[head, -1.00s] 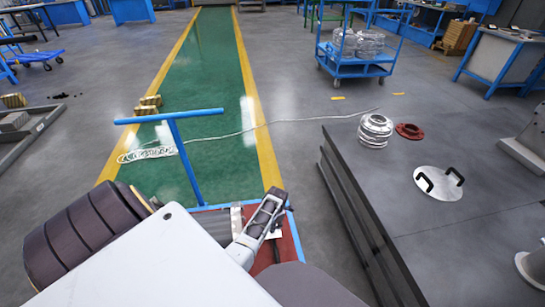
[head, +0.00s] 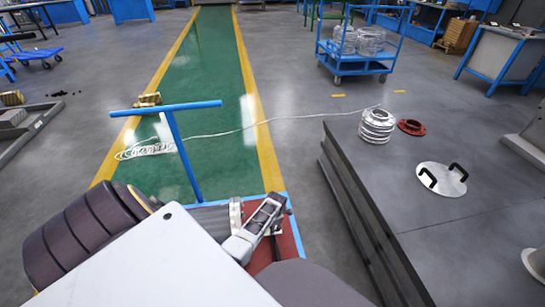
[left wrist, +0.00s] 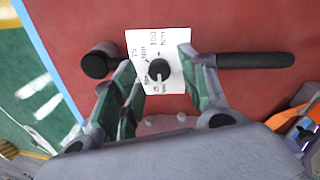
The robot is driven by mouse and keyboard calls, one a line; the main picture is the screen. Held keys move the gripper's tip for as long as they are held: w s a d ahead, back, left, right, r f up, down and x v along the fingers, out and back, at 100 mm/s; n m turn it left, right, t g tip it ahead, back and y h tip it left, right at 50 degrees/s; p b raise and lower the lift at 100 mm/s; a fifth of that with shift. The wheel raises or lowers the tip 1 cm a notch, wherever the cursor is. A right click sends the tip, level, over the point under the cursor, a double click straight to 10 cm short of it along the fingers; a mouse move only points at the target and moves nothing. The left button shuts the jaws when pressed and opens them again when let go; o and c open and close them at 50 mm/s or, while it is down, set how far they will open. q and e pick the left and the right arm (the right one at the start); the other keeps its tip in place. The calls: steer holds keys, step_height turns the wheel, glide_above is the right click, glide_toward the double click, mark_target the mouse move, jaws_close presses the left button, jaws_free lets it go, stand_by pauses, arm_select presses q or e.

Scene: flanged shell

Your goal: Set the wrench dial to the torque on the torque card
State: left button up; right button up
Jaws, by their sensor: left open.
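In the left wrist view a wrench lies on a red surface, its black handle (left wrist: 255,60) to the right and a round black end (left wrist: 99,61) to the left. Between them is a white scale plate (left wrist: 143,45) with printed numbers, partly legible, and a black dial knob (left wrist: 160,70) with a pale pointer mark. My left gripper (left wrist: 158,72) is open, its green-padded fingers on either side of the knob; I cannot tell whether they touch it. In the head view my left gripper (head: 268,212) is over the red-topped cart. I cannot identify a separate torque card. My right gripper is not in view.
The red cart top (head: 286,240) has a blue rim and a blue T-shaped handle (head: 168,107). A dark table (head: 430,220) at right holds a silver flanged shell (head: 376,125), a red ring (head: 411,127) and a round plate with black handles (head: 441,180).

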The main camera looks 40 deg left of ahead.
arm_select(q)
steer(key=shift+w+a+f, duration=0.1)
steer(key=shift+f, duration=0.4)
steer(key=shift+c, duration=0.3)
jaws_close()
